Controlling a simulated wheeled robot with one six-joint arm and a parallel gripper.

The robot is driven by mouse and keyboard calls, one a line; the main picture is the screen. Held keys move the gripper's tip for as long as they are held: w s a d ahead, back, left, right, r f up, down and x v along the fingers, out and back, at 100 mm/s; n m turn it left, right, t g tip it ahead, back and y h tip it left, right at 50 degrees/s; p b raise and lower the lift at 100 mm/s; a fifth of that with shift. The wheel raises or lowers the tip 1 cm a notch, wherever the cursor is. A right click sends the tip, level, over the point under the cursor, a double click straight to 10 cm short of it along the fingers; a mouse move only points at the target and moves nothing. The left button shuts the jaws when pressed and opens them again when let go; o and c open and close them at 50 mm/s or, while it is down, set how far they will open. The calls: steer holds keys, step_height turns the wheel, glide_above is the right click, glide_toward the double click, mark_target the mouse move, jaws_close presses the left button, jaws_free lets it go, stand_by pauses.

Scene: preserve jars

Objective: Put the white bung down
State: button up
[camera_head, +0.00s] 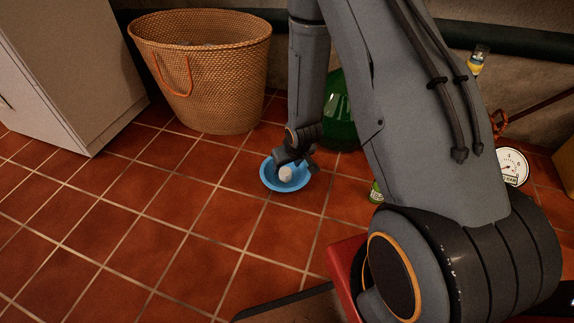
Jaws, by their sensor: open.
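The white bung (286,174) is a small pale round thing. It shows inside or just over a shallow blue bowl (268,181) on the tiled floor. My gripper (295,163) reaches down at the bowl, right above and beside the bung. Its jaws are open, though the fingers are small and partly hidden by the wrist. I cannot tell whether the bung touches a finger or rests on the bowl's bottom.
A woven basket (205,75) stands behind left, beside a white cabinet (75,65). A green glass vessel (340,115) stands behind my arm. A dial gauge (513,167) and a small green-labelled jar (376,192) are at right. The floor (130,225) at front left is clear.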

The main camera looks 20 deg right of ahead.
mark_target(287, 173)
stand_by(0.3)
step_height(287, 173, up, 7)
steer(key=p, duration=0.6)
steer(key=shift+p, duration=0.35)
